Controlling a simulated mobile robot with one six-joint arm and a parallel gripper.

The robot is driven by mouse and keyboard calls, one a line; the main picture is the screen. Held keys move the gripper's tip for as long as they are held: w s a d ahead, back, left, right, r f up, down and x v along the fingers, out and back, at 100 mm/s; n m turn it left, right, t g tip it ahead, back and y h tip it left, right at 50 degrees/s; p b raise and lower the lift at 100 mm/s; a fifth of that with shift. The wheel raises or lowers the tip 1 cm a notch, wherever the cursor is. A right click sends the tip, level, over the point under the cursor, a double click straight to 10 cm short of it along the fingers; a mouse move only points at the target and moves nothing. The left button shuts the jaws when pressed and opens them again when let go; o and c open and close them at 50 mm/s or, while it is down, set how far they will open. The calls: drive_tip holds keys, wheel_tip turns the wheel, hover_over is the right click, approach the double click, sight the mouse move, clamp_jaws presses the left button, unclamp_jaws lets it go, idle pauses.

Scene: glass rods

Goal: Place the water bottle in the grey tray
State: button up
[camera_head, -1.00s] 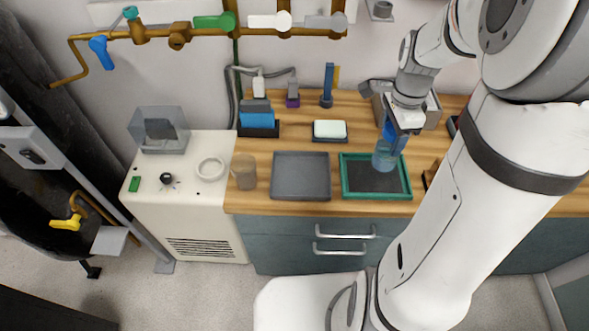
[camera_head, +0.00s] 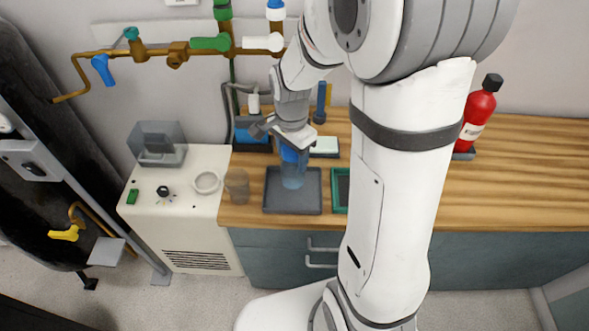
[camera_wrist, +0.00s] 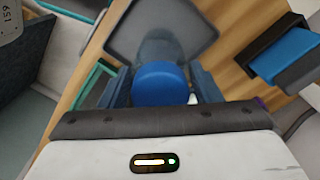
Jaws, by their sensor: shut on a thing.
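The water bottle (camera_head: 292,180) has a clear bluish body and a blue cap. In the wrist view its blue cap (camera_wrist: 161,84) sits between my fingers. My gripper (camera_head: 293,152) is shut on the bottle near its top and holds it upright over the grey tray (camera_head: 278,204). In the wrist view the grey tray (camera_wrist: 122,30) lies behind the bottle. I cannot tell whether the bottle's base touches the tray. My arm hides part of the counter to the right.
The green-rimmed tray (camera_head: 336,192) stands just right of the grey tray, partly hidden by my arm. A brownish cup (camera_head: 237,186) stands close on the left. A white sponge block (camera_head: 324,146) and a blue box (camera_head: 252,131) are behind. A red extinguisher (camera_head: 480,112) stands at right.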

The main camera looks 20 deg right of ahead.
drive_tip(key=shift+s+d+f, duration=0.1)
drive_tip(key=shift+s+f, duration=0.05)
drive_tip(key=shift+f, duration=2.15)
drive_tip(key=shift+f, duration=0.2)
drive_tip(key=o, duration=1.1)
drive_tip(key=shift+r, duration=0.1)
